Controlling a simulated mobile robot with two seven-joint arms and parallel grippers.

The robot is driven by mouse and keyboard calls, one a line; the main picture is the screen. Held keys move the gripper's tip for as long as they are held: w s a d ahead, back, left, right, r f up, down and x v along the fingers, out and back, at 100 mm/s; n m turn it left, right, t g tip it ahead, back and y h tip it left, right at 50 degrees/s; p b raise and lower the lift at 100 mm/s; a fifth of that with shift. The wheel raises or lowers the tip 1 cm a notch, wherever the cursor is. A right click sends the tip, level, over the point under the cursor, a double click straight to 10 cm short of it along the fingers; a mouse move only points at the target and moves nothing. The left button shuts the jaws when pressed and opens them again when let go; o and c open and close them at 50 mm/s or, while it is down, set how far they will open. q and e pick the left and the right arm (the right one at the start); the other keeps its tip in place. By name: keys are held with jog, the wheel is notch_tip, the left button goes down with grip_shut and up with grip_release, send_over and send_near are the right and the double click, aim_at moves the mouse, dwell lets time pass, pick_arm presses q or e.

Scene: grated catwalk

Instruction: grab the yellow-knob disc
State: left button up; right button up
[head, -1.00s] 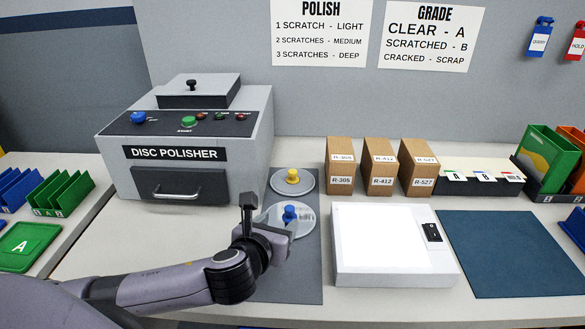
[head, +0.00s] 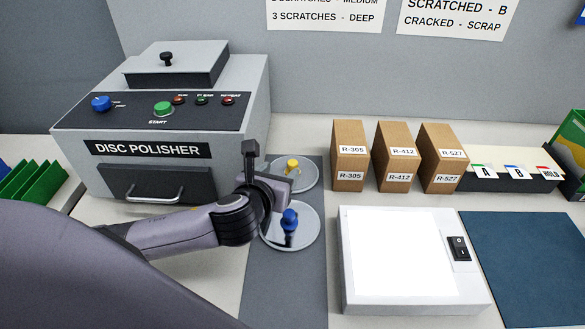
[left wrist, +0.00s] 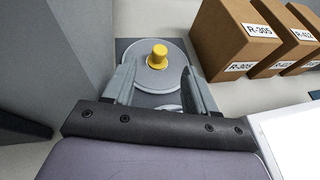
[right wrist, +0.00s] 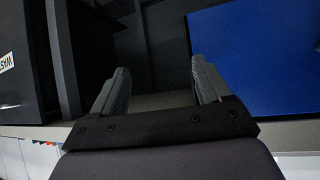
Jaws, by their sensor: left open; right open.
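The yellow-knob disc (head: 307,176) is a silvery disc with an upright yellow knob, lying flat at the far end of the dark grey mat. In the left wrist view the yellow-knob disc (left wrist: 170,72) lies ahead, its knob between and beyond the fingers. My left gripper (head: 287,192) is open and empty, above the mat just in front of that disc. A blue-knob disc (head: 305,234) lies nearer, partly under my left gripper. My right gripper (right wrist: 155,85) is open and empty in the right wrist view, away from the discs.
The disc polisher (head: 160,150) stands left of the mat (head: 270,285). Brown boxes (head: 350,155) stand right of the yellow-knob disc. A white light box (head: 400,250) lies right of the mat, and a blue mat (head: 535,270) farther right.

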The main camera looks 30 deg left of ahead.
aim_at(291, 166)
pick_arm(q)
jog(key=x, duration=0.5)
jog(key=shift+w+f, duration=0.2)
jog(key=shift+w, duration=0.1)
jog(key=shift+f+x, duration=0.25)
jog(key=shift+x, duration=1.1)
jog(key=shift+f+x, duration=0.3)
jog(key=shift+x, duration=1)
jog(key=shift+s+d, duration=0.1)
jog(key=shift+s, duration=0.15)
grip_shut()
